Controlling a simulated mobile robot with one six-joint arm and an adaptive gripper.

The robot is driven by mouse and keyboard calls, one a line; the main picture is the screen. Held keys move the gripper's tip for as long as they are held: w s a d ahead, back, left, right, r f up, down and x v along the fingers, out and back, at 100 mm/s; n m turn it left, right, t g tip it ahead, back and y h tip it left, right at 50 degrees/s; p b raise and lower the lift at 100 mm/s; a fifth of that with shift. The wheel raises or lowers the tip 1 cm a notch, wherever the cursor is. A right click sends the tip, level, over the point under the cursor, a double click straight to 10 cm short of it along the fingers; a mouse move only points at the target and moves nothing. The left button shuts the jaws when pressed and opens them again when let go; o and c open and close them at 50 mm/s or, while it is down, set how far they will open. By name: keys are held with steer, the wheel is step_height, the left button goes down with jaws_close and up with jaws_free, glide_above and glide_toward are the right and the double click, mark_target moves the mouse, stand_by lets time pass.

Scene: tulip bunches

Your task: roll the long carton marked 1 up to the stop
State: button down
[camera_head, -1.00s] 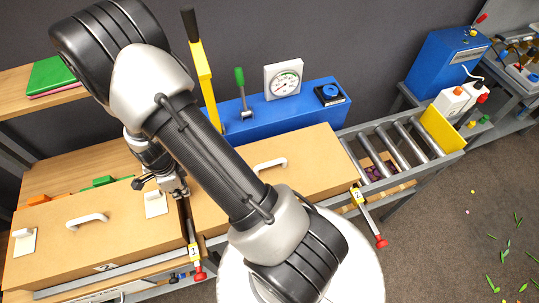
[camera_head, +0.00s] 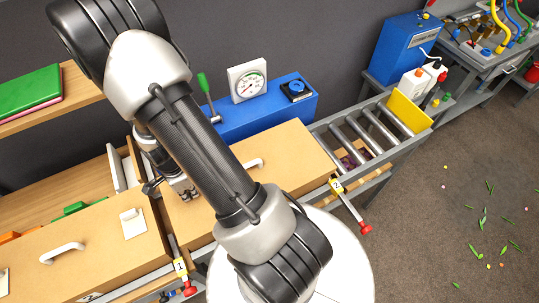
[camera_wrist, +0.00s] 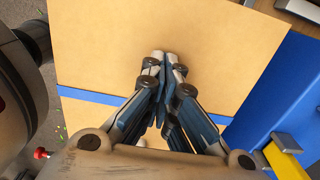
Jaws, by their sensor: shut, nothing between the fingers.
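A long tan carton (camera_head: 290,150) with a white handle lies along the bench, its right end beside the rollers. My arm hides its middle, and I see no number on it. A second tan carton (camera_head: 100,240) at left bears a partly cut-off mark that looks like 2. A yellow plate (camera_head: 408,110) stands across the far end of the rollers (camera_head: 365,135). My gripper (camera_head: 188,194) is over the left end of the right-hand carton. In the wrist view my gripper (camera_wrist: 164,57) is shut and empty against the tan carton face (camera_wrist: 220,50); contact is unclear.
A blue housing (camera_head: 265,110) with a gauge (camera_head: 248,80) and green-topped lever (camera_head: 205,92) stands behind. Free rollers lie between the carton and yellow plate.

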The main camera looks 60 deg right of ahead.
mark_target(301, 148)
steer(key=shift+s+d+b, duration=0.35)
steer(key=shift+s+d, duration=2.45)
steer(key=shift+d, duration=1.05)
steer(key=shift+s+d+b, duration=0.35)
steer(key=shift+s+d, duration=2.4)
steer(key=shift+d, duration=1.1)
steer(key=shift+s+d+b, duration=0.35)
steer(key=shift+s+d, duration=2.45)
steer(key=shift+d, duration=1.05)
steer(key=shift+s+d+b, duration=0.15)
steer(key=shift+s+d, duration=1)
steer(key=shift+d, duration=0.45)
steer(key=shift+s+d+b, duration=0.1)
steer(key=shift+s+d, duration=1.1)
steer(key=shift+d, duration=0.45)
steer(key=shift+s+d+b, duration=0.15)
steer(key=shift+s+d, duration=1)
steer(key=shift+d, duration=0.45)
